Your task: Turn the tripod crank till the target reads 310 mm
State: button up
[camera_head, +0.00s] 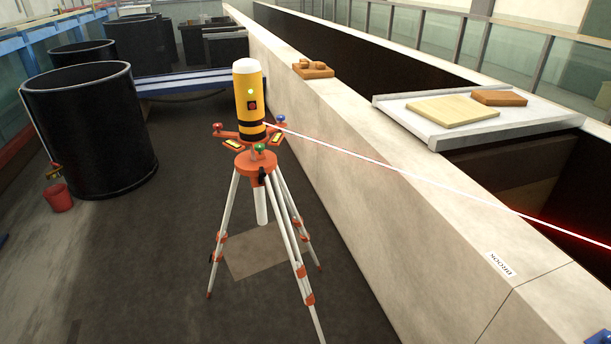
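An orange-headed tripod (256,164) with white legs stands upright on the dark floor, left of the long concrete wall. A red beam leaves the unit and runs right, across the wall top. A small black part (262,175) on the tripod head may be the crank; it is too small to tell. No target with a readable scale is in view; a blue piece (598,338) is cut off at the lower right corner. My gripper is not in view.
The concrete wall (400,215) bounds the tripod's right side. A pale tray (400,108) with boards spans the channel. Large black tubs (90,125) and a red bucket (59,198) stand at the left. The floor in front and left of the tripod is clear.

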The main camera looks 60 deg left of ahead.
aim_at(262, 173)
jog(key=u, duration=2.55)
jog(key=k, duration=0.65)
jog(key=z, duration=0.3)
jog(key=i, duration=0.4)
jog(key=z, duration=0.15)
